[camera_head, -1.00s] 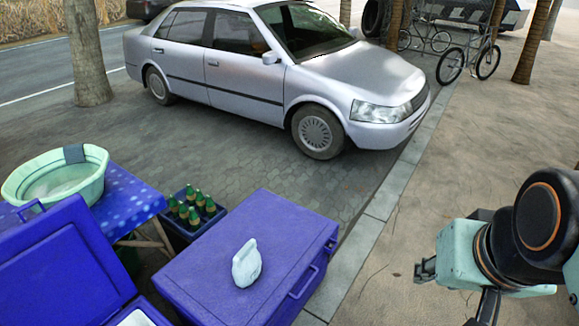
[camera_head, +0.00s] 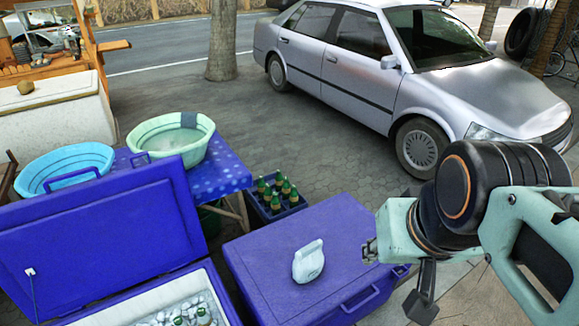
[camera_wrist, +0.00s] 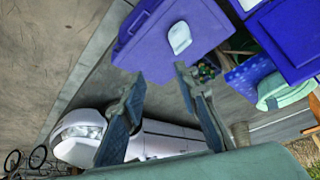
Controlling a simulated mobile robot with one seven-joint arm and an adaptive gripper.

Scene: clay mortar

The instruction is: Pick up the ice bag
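The ice bag (camera_head: 308,262), a small pale white bag with a narrow raised top, stands on the lid of the closed blue cooler (camera_head: 262,250). In the wrist view the ice bag (camera_wrist: 179,38) shows near the top, on the blue lid (camera_wrist: 140,45). My gripper (camera_head: 371,251) is right of the bag in the head view, apart from it. In the wrist view my gripper (camera_wrist: 158,82) has its two fingers spread with nothing between them. The bag lies beyond the fingertips and is not touched.
An open blue cooler (camera_head: 95,232) with ice and bottles stands at the left. A crate of green bottles (camera_head: 275,207) is behind the closed cooler. A table with a blue cloth (camera_head: 222,175) holds a green basin (camera_head: 168,136). A silver car (camera_head: 420,80) stands behind.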

